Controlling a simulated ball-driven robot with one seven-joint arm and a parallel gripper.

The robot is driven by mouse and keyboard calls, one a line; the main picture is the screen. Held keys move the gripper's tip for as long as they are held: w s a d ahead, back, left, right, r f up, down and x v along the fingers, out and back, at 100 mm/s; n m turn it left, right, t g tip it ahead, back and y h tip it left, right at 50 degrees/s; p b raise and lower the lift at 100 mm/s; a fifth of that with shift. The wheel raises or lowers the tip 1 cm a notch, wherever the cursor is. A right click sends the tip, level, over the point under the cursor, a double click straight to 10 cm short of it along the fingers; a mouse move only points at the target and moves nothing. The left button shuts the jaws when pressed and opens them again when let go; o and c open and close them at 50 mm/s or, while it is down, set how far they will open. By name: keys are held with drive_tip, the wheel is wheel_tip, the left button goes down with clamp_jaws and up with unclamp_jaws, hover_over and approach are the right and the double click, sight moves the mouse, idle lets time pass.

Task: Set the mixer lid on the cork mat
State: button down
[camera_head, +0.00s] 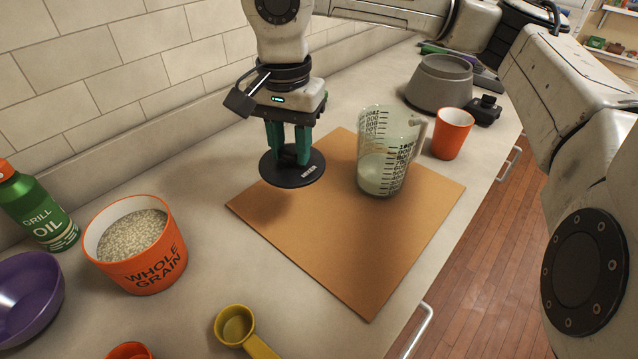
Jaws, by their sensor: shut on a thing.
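The mixer lid (292,176) is a flat black disc with small pale lettering near its right edge. My gripper (289,155) points down with its green fingers shut on the middle of the lid. The lid is level, at the upper left part of the cork mat (350,265), and its left part reaches past the mat's edge. I cannot tell whether it touches the mat or hangs just above it. The mat is a tan square lying flat on the counter. The gripper fingers hide the lid's centre.
A clear measuring jug (385,165) with pale contents stands on the mat's upper right part. An orange cup (452,133) and a grey bowl-shaped thing (439,83) stand behind it. A whole grain tub (136,245) and a yellow scoop (240,328) are nearer. The mat's front half is clear.

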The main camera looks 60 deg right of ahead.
sight(289, 172)
drive_tip(key=f, duration=0.5)
drive_tip(key=shift+w+f, duration=0.3)
drive_tip(key=shift+f, duration=2.2)
drive_tip(key=shift+f, duration=0.2)
drive_tip(key=c, duration=0.8)
unclamp_jaws()
drive_tip(key=shift+s+r, duration=0.1)
drive_tip(key=shift+o, duration=0.2)
drive_tip(key=shift+r, duration=0.1)
wheel_tip(289, 172, up, 12)
drive_tip(key=shift+r, duration=0.1)
